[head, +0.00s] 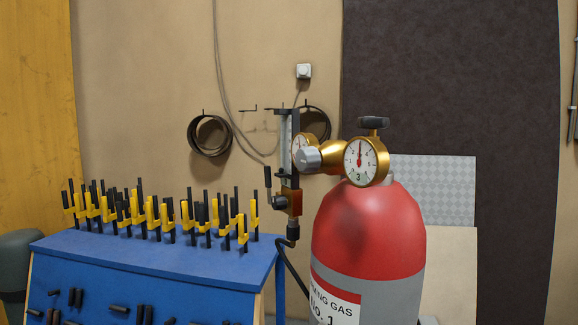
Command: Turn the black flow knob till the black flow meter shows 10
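The black flow meter (296,135) stands upright beside the gas cylinder, a narrow dark frame with a pale tube. Its scale is too small to read. Below it is a copper-brown block (291,195). A small dark round knob (280,203), which looks like the black flow knob, sits at the block's left side. Neither of my grippers is in view, and nothing is touching the knob.
A red and grey gas cylinder (368,235) with a brass regulator and round gauge (361,161) stands just right of the meter. A blue bench (150,262) with several yellow-and-black clamps is on the left. A black hose (290,262) hangs below the meter.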

